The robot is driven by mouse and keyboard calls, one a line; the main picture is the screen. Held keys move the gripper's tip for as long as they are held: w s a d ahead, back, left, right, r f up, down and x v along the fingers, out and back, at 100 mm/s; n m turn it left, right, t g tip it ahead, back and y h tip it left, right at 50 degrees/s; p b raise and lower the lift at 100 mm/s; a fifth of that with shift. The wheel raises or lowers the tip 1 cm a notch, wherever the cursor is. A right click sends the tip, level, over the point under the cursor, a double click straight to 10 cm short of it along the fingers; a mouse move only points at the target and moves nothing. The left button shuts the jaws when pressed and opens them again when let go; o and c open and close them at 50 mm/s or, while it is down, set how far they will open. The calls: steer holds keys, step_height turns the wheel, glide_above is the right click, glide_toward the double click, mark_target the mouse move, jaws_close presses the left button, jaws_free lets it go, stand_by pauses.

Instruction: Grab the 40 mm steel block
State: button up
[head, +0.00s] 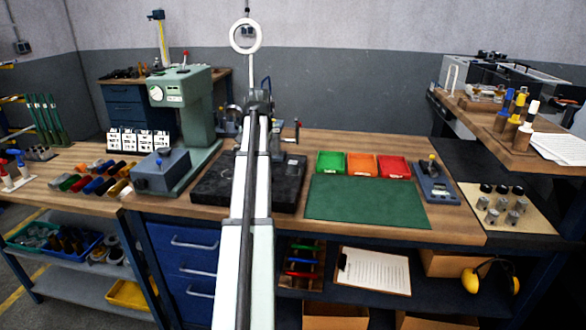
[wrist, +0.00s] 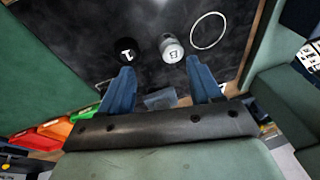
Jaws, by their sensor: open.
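My gripper (wrist: 160,72) shows in the wrist view with its two blue fingers spread apart and nothing held between them. A bluish-grey flat-faced piece (wrist: 160,98) lies between the fingers, partly hidden by the gripper's dark crossbar; I cannot tell whether it is the 40 mm steel block. Beyond the fingertips stand a black round piece (wrist: 126,50) with a white mark and a silver-grey round piece (wrist: 171,49) with a marked top. In the head view my own arm hides the gripper and the middle of the dark plate (head: 208,187).
A thin ring (wrist: 208,31) lies on the plate near the grey round piece. A green press (head: 196,105) stands left of the plate. Right of it are a green mat (head: 365,203), green, orange and red bins (head: 362,166), and a blue device (head: 437,186).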

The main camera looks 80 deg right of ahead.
steer(key=g+h, duration=0.2)
glide_toward(293, 162)
step_height(293, 162, up, 3)
steer(key=w, duration=0.1)
steer(key=x, duration=0.8)
steer(key=shift+s+a+f, duration=0.2)
steer(key=shift+s+a, duration=0.05)
steer(key=shift+a, duration=0.15)
steer(key=shift+s+a+x, duration=0.15)
steer(key=shift+x, duration=1.15)
steer(key=shift+s+a+x, duration=0.1)
steer(key=shift+x, duration=1.2)
steer(key=shift+f, duration=0.1)
steer(key=shift+c, duration=0.3)
jaws_close()
